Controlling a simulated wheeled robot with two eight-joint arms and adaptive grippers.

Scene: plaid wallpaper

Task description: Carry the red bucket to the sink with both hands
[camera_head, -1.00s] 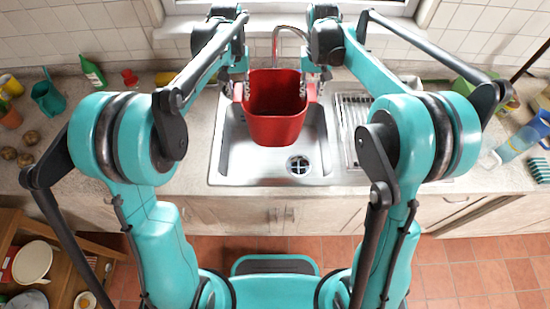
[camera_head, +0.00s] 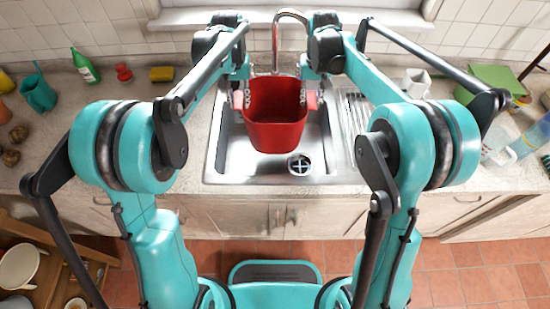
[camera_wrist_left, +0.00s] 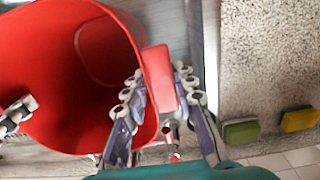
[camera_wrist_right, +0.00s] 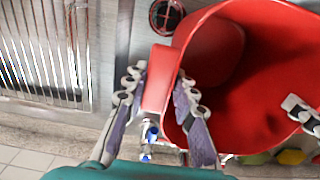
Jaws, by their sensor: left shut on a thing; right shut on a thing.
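The red bucket (camera_head: 275,130) hangs upright between my two grippers, over the sink (camera_head: 228,160). My left gripper (camera_head: 240,98) is shut on the red tab at the bucket's left side; the tab sits between its fingers in the left wrist view (camera_wrist_left: 158,95). My right gripper (camera_head: 310,97) is shut on the tab at the right side, as the right wrist view (camera_wrist_right: 160,95) shows. The bucket looks empty inside. It hides part of the basin, so I cannot tell whether its bottom touches the sink.
The faucet (camera_head: 290,15) stands behind the bucket. The drain (camera_head: 299,164) shows in front of it. A ribbed drainboard (camera_head: 352,115) lies to the right. A green bottle (camera_head: 84,66) and a yellow sponge (camera_head: 161,74) stand on the counter at left.

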